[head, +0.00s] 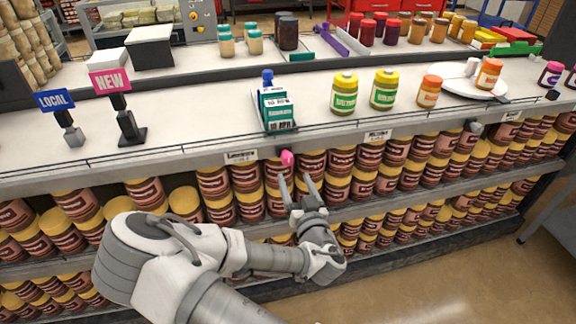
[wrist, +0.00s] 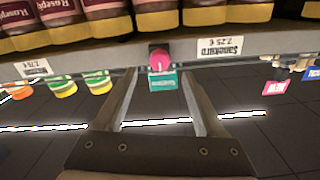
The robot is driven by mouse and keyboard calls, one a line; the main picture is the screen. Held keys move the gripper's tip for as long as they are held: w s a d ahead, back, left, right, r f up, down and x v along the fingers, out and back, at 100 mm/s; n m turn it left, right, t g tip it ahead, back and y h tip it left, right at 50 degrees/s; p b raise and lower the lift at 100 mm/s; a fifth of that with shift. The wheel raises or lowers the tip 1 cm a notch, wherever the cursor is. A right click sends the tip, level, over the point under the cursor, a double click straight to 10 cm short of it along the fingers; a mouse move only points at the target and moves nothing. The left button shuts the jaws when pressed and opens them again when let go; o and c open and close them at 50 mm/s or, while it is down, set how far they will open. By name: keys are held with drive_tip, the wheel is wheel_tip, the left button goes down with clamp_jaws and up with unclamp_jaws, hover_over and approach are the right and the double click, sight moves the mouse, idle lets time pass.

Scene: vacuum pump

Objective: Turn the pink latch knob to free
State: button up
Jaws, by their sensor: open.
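The pink latch knob (head: 287,157) sticks out from the front edge of the shelf top, just below a teal and white box-shaped device (head: 276,108) with a blue top. My gripper (head: 295,180) is open and empty, just below and in front of the knob in the head view, its fingers pointing towards the shelf edge. In the wrist view, the knob (wrist: 159,60) shows between and slightly beyond the two fingertips, with a visible gap to each finger. The turn position of the knob cannot be told.
White price tags (head: 241,157) sit on the shelf edge beside the knob. Rows of brown jars (head: 340,160) fill the shelf below. Green-labelled jars (head: 344,94), an orange jar (head: 429,92) and a "NEW" sign (head: 110,82) stand on top. The floor in front is clear.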

sight(289, 163)
drive_tip(key=x, duration=0.8)
clamp_jaws()
